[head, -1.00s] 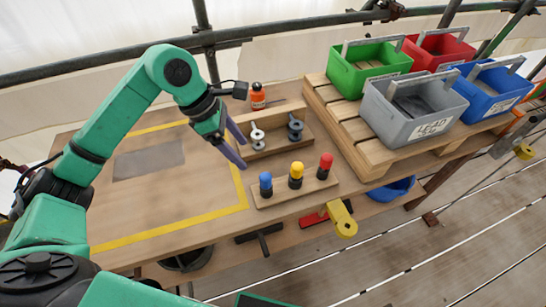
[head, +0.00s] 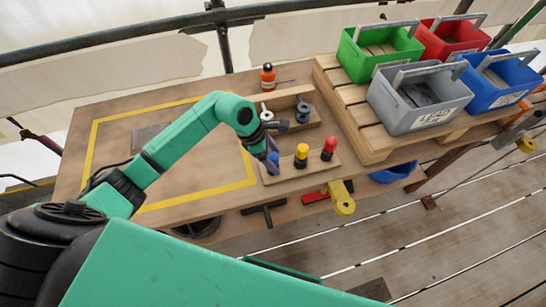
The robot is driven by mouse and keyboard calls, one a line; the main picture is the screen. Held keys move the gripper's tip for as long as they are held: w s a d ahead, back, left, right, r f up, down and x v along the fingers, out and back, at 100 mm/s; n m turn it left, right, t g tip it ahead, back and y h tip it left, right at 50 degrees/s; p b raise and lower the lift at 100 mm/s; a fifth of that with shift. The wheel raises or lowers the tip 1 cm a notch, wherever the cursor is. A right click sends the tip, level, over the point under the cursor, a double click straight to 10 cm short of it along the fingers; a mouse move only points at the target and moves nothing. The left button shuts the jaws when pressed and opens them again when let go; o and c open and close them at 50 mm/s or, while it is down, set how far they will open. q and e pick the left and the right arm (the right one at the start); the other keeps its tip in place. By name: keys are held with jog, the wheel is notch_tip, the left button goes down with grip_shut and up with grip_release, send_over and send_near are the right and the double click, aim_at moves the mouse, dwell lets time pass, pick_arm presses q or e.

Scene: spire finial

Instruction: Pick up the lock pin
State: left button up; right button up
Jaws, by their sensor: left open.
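A wooden pin rack (head: 322,171) stands near the front edge of the bench, with a yellow-headed pin (head: 302,151) and a red-headed pin (head: 329,147) upright in it. The blue-headed pin at the rack's left end is mostly hidden by my left gripper (head: 273,161). No label shows which pin is the lock pin. My left gripper is open and points down over the blue pin's place. I cannot tell whether its fingers are around the pin or beside it. My right gripper is out of view.
Grey (head: 420,105), green (head: 372,53), red and blue bins stand on a pallet to the right. The yellow-taped bench area (head: 200,175) is largely clear.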

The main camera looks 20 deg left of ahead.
pick_arm(q)
jog(key=c, duration=1.2)
grip_shut()
jog(key=shift+r, duration=0.1)
